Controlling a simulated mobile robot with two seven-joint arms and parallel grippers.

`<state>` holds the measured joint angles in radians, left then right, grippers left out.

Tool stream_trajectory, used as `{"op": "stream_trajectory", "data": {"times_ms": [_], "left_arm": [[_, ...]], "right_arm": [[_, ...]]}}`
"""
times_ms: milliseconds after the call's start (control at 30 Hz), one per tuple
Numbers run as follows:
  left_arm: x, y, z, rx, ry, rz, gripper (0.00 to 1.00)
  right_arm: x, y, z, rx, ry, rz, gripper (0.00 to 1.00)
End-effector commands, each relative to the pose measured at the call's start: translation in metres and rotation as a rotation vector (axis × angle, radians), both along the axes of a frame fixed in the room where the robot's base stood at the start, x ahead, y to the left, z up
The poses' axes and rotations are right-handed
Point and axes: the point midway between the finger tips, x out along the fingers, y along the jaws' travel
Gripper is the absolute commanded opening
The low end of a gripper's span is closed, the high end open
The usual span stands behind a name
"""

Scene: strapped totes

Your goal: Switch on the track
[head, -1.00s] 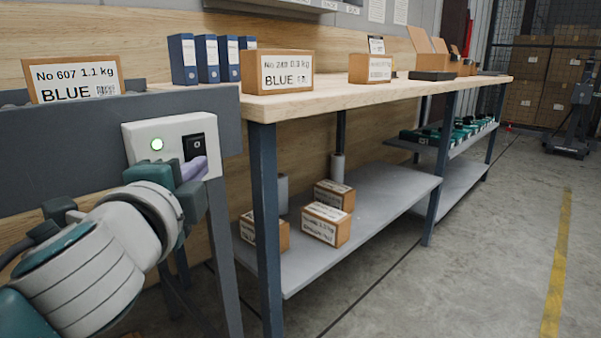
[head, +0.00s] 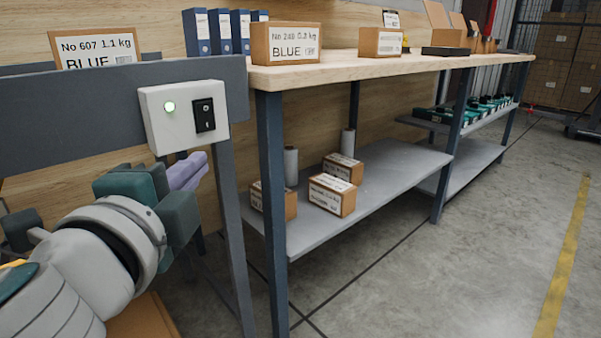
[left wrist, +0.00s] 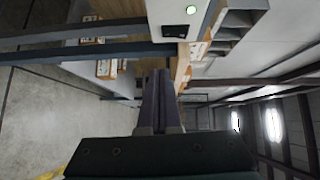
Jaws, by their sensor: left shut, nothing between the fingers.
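A white switch box (head: 160,130) is fixed to the side of the grey track frame (head: 60,115). It has a lit green lamp (head: 170,107) and a black rocker switch (head: 204,115). My left gripper (head: 195,163) is shut and empty, with its purple fingertips below the switch box and apart from it. In the left wrist view the shut fingers (left wrist: 155,85) point toward the frame and the switch box (left wrist: 170,20) shows at the top. My right gripper is not in view.
A box labelled No 607 (head: 97,48) sits on the track. A workbench (head: 340,72) to the right carries blue binders (head: 220,32) and cartons. Its lower shelf (head: 380,190) holds small boxes (head: 332,194). The floor (head: 440,270) at the right is clear.

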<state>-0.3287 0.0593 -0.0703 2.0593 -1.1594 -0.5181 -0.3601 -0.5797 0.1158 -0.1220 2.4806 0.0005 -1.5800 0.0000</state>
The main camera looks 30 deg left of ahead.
Motion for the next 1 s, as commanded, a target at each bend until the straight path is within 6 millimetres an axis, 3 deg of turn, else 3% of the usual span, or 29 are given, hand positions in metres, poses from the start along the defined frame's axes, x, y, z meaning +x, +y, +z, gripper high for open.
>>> {"op": "stream_trajectory", "data": {"times_ms": [233,767,867,1000], "left_arm": [[-0.02,-0.009,-0.003,-0.002,0.0,0.0,0.0],[-0.021,-0.009,-0.001,-0.002,0.0,0.0,0.0],[-0.023,-0.007,0.01,-0.032,0.003,0.014,0.0],[-0.034,0.004,0.047,-0.178,0.025,0.083,0.0]], "right_arm": [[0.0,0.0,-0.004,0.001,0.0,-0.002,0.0],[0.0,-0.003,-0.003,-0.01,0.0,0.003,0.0],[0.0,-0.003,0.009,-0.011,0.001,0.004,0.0],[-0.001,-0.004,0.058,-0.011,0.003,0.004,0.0]]}}
